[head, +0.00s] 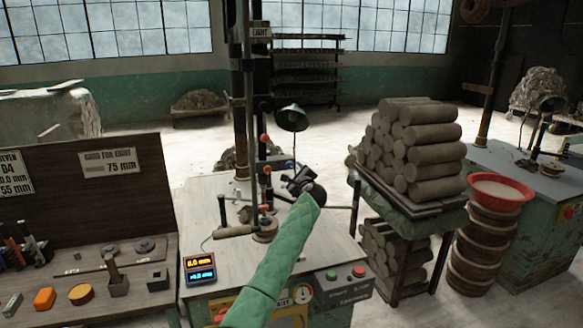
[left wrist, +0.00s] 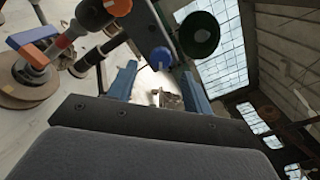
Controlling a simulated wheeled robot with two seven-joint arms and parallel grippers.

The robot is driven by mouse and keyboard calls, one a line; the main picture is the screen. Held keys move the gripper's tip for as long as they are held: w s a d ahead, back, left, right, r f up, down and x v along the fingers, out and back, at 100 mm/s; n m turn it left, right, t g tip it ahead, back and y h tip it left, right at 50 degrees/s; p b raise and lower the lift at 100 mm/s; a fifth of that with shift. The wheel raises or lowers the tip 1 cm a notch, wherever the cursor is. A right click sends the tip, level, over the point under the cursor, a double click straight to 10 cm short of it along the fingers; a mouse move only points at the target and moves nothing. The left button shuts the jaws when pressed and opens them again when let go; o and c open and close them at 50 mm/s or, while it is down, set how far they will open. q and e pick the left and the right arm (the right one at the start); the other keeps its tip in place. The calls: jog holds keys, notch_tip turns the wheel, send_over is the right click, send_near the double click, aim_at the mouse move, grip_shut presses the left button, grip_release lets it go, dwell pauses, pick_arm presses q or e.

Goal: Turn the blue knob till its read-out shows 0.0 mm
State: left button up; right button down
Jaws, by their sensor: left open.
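The blue knob (left wrist: 160,58) shows in the left wrist view, round and ahead of the gap between my fingertips. In the head view it is a small blue spot (head: 290,165) just past my left gripper (head: 291,175). My left gripper is open, its two blue fingers (left wrist: 159,78) apart with nothing held between them; I cannot tell whether they touch the knob. The read-out box (head: 200,268) on the bench's left front has an orange line above a blue line; the blue digits are too small to read surely. My right gripper is out of view.
The machine's upright column (head: 250,110) and orange-red knobs (head: 266,168) stand close left of my gripper. A lamp (head: 292,118) is just behind. Stacked clay logs (head: 415,150) and a red basin (head: 497,192) stand right. A tool board (head: 90,185) is at left.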

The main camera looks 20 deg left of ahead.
aim_at(290, 167)
pick_arm(q)
jog(key=p+x, duration=0.1)
jog(key=x, duration=0.2)
jog(key=shift+w+r, duration=0.1)
jog(key=shift+w+a, duration=0.35)
jog(key=shift+w, duration=0.1)
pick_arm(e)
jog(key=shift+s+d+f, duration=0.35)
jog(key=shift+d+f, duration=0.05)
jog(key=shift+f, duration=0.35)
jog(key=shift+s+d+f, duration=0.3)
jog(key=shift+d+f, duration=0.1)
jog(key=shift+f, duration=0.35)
pick_arm(q)
jog(key=c, duration=1)
jog(key=shift+o, duration=0.2)
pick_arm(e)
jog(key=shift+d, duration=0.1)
pick_arm(q)
jog(key=shift+f, duration=0.2)
